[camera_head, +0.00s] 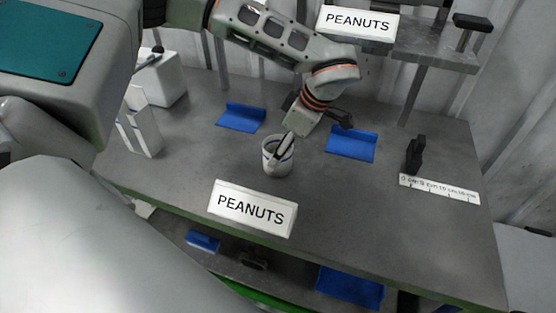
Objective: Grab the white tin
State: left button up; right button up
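The white tin (270,163), an open cup with a dark band, stands upright on the grey table near its front edge. My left gripper (285,146) comes down from the upper right of the tin. A pale finger overlaps the tin's mouth and right rim, and seems to reach into the opening. The other finger cannot be made out, so I cannot tell whether the gripper is open or closed on the wall. My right gripper is not in view.
A PEANUTS sign (252,208) stands just in front of the tin. Blue holders (241,117) (351,145) lie behind it. A white carton (139,122) stands at left, a ruler strip (440,189) at right. A raised shelf (436,51) is at the back. The right-front table is clear.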

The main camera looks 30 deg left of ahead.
pick_arm(q)
jog(key=x, duration=0.3)
jog(key=shift+a, duration=0.1)
jog(key=c, duration=1.2)
jog(key=shift+r, duration=0.15)
